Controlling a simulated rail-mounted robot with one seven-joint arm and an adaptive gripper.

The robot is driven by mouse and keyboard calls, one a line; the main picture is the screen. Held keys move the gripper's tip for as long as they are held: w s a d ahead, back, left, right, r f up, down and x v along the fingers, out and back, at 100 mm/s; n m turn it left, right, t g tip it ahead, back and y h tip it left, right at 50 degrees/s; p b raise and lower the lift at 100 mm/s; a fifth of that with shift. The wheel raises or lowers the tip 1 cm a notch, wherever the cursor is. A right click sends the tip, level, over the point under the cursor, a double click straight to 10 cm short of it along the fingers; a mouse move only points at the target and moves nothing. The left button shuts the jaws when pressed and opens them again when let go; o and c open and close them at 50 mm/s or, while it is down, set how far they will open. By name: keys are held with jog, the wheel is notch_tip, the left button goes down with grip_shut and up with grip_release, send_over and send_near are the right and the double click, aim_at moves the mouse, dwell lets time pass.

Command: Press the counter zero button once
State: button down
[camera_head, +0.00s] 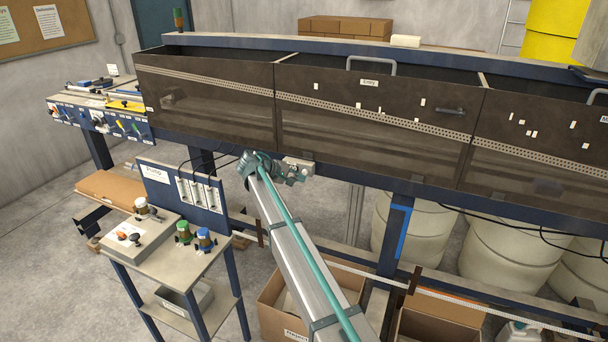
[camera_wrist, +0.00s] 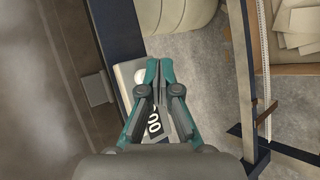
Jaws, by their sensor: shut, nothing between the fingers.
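The counter (camera_head: 300,163) is a small light grey box at the lower edge of the dark machine front in the head view. In the wrist view the counter (camera_wrist: 124,72) lies below my gripper, with a black display (camera_wrist: 155,128) showing white zeros, partly covered by the fingers. A pale round part (camera_wrist: 140,74), possibly the zero button, shows just left of the fingertips and is partly hidden. My gripper (camera_wrist: 159,68) is shut and empty, its tips over or beside the counter. I cannot tell whether they touch it. My teal and grey gripper (camera_head: 288,177) is also small in the head view.
The dark machine front (camera_head: 380,125) runs behind the counter, with a blue rail under it. A pump stand (camera_head: 185,188) with knobs is at the left. Cardboard boxes (camera_head: 283,305) and pale drums (camera_head: 510,240) stand below and to the right.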

jog(key=s, duration=0.1)
jog(key=s+a, duration=0.1)
jog(key=s, duration=0.2)
jog(key=shift+s+a, duration=0.3)
jog(key=shift+s, duration=0.05)
dwell(0.5)
